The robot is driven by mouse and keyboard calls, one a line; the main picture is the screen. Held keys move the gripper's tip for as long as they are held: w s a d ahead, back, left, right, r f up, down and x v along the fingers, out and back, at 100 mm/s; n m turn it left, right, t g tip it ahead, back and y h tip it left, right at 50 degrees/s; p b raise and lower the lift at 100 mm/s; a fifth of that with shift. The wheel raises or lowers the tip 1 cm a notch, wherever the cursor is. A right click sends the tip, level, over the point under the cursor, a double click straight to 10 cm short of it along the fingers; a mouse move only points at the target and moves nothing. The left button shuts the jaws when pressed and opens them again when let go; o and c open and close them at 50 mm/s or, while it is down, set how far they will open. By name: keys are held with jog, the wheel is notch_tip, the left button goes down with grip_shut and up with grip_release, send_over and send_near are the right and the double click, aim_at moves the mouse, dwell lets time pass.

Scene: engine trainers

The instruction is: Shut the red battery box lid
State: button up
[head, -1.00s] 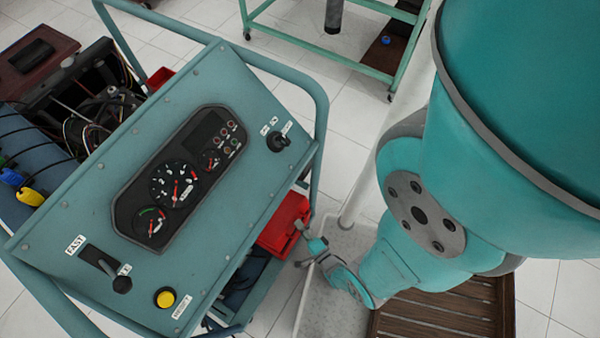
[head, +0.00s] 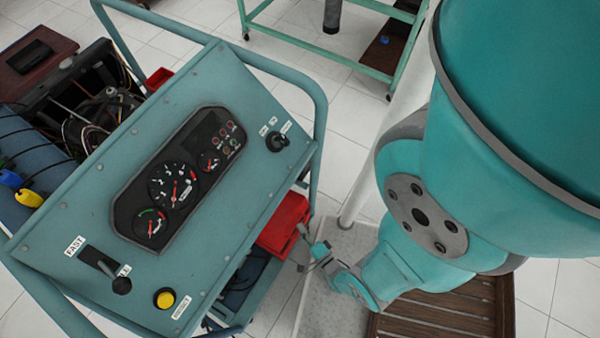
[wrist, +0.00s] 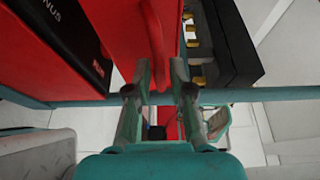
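The red battery box lid (head: 283,226) shows in the head view beside the right side of the engine trainer, partly hidden behind its panel. In the wrist view red surfaces of the box and lid (wrist: 115,28) fill the upper left and middle, with a raised red rib (wrist: 157,45) ahead of the fingers. A black battery-like block with yellow parts (wrist: 225,40) shows to the right. My gripper (head: 303,248) is close beside the lid's right edge. In the wrist view its fingers (wrist: 161,70) are apart, with red between and beyond them. Contact cannot be told.
The teal trainer panel (head: 90,220) with gauges and its tube frame (head: 318,110) stand left of my gripper. A teal frame rail (wrist: 240,97) crosses the wrist view. A slatted wooden pallet (head: 440,310) lies below right. White floor is open behind.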

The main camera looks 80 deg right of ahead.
jog(key=v, duration=0.5)
jog(key=shift+s+a, duration=0.15)
jog(key=shift+s, duration=0.1)
